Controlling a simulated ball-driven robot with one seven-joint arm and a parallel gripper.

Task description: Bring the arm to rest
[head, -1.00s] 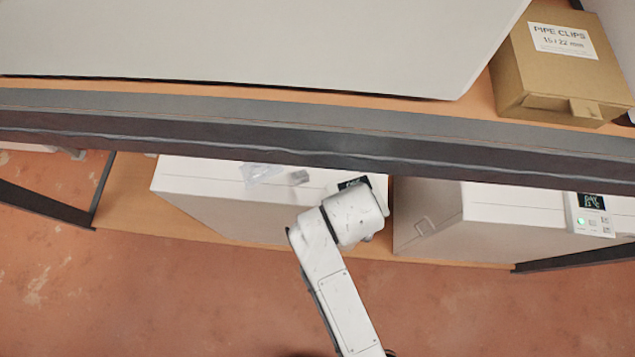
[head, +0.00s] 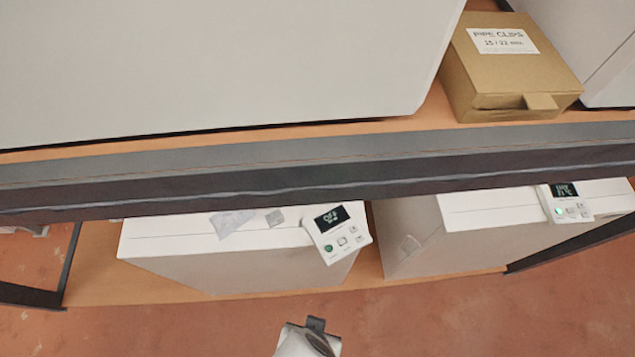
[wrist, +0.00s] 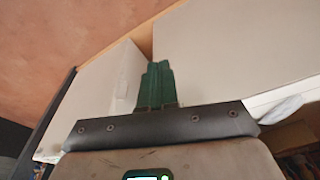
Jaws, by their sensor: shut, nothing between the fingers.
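My gripper (wrist: 157,86) shows in the wrist view with its green fingers together and nothing between them. Pale box-like casings stand beyond the fingers, with a gap between them; I cannot tell the distance. In the head view only a small white and grey part of my arm (head: 308,341) shows at the bottom edge, in front of the lower shelf and apart from it. The gripper cannot be made out there.
Two white heat pumps, left (head: 215,262) and right (head: 465,235), stand on the lower shelf (head: 90,270), each with a control panel. A clear bag (head: 232,222) lies on the left one. The upper shelf holds a pipe clips box (head: 515,70). Floor in front is clear.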

